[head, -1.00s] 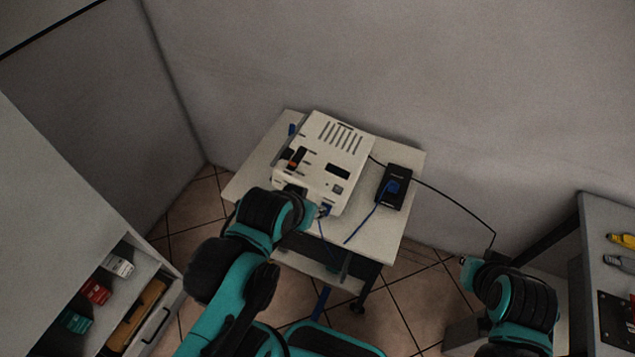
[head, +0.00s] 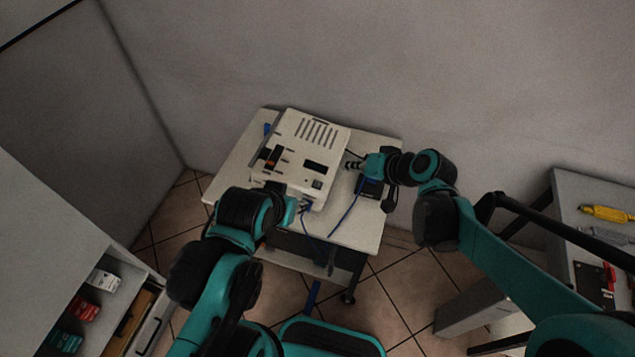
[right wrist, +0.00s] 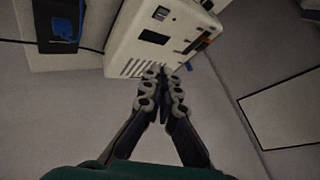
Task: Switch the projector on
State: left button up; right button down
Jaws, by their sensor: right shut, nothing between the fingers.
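The projector (head: 312,140) is a cream box with a slotted vent, lying on a small white cart (head: 365,236). My right gripper (head: 350,165) is shut and empty, beside the projector's right edge. In the right wrist view its fingertips (right wrist: 162,70) overlap the vented end of the projector (right wrist: 150,45); contact cannot be told. My left gripper (head: 297,207) is at the projector's front edge, its fingers mostly hidden.
A black box (head: 371,188) with a blue cable lies right of the projector, partly under my right gripper. Blue cables (head: 345,215) hang over the cart's front. A grey bench (head: 572,190) with tools stands at right, an open drawer unit (head: 125,300) at left. Walls close the back.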

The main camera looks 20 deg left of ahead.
jog(key=y, duration=0.2)
send_over(317, 185)
jog(key=d, duration=0.3)
notch_tip(317, 185, down, 2)
jog(key=shift+n+g, duration=0.3)
jog(key=shift+g, duration=0.1)
jog(key=shift+f, duration=0.1)
jog(key=f+b, duration=0.2)
jog(key=a+f+b, duration=0.1)
jog(key=f+b, duration=0.1)
jog(key=f, duration=0.1)
jog(key=f+b, duration=0.2)
jog(key=f, duration=0.1)
jog(key=shift+a+f+b, duration=0.25)
jog(key=shift+b, duration=0.15)
jog(key=shift+f+b, duration=0.4)
jog(key=shift+a+f+b, duration=0.1)
jog(key=shift+f+b, duration=0.25)
dwell(0.7)
jog(key=shift+r, duration=0.1)
jog(key=shift+r+p, duration=0.6)
jog(key=shift+r, duration=0.1)
